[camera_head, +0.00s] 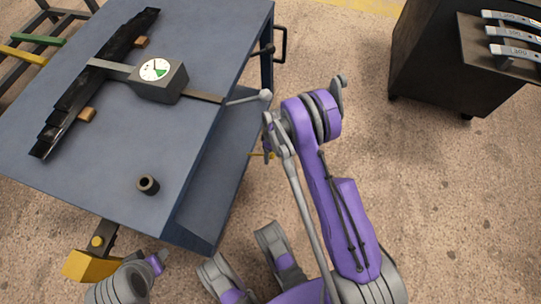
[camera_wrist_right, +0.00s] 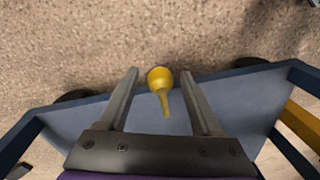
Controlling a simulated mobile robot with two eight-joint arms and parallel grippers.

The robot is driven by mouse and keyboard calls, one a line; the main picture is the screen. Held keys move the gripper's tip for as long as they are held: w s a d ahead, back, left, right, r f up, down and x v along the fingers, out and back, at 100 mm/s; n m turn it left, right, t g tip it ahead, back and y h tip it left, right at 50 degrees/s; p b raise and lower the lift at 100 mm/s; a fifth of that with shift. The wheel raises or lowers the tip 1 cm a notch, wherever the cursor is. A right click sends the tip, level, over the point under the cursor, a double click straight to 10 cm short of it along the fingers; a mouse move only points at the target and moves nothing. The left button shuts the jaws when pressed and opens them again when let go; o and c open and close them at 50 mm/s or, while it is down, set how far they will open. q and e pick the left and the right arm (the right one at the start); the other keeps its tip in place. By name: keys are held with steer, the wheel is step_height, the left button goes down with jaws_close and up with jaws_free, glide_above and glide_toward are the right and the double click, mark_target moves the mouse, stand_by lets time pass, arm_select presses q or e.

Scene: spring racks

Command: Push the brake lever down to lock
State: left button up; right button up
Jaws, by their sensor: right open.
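The brake lever appears to be the yellow lever with a round knob (camera_wrist_right: 160,79). In the right wrist view its knob lies between the two fingertips of my right gripper (camera_wrist_right: 160,73), with visible gaps on both sides. A small yellow end of it (camera_head: 263,154) shows in the head view below the cart's right side. My right gripper (camera_head: 268,138) is open there, close to the cart's side and largely covered by its own arm. Whether the knob is level with the fingertips or beyond them I cannot tell. My left gripper is out of view.
A dark cabinet (camera_head: 440,55) stands at the upper right. Floor between them is clear.

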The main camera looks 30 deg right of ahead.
steer(key=shift+f, duration=0.55)
jaws_close()
stand_by(1.1)
